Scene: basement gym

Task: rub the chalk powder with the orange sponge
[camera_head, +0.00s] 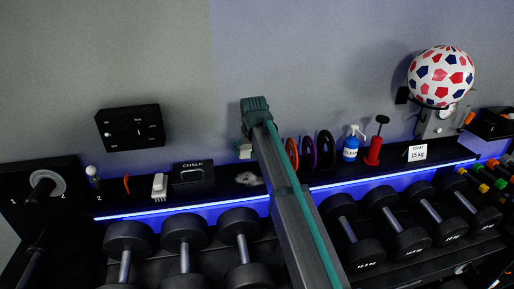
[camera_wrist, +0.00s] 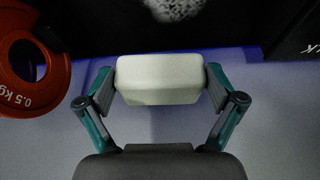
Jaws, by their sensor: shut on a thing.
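My gripper (camera_wrist: 158,82) is shut on a pale cream block (camera_wrist: 157,80), held between its two fingers. The block looks off-white, not orange, and no clearly orange sponge shows. In the head view a bit of the block (camera_head: 244,152) shows below my gripper (camera_head: 246,143), close to the wall above the shelf. The chalk powder (camera_head: 248,179) is a grey-white speckled patch on the dark shelf, below the block in the head view. In the wrist view the powder (camera_wrist: 174,8) is at the top edge, partly cut off and apart from the block.
The black CHALK box (camera_head: 193,177) and a white brush-like item (camera_head: 159,187) stand left of the powder. Upright weight discs (camera_head: 308,152), a blue spray bottle (camera_head: 351,143) and a red pump-like item (camera_head: 374,150) stand right. Dumbbells (camera_head: 184,240) line the rack below.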

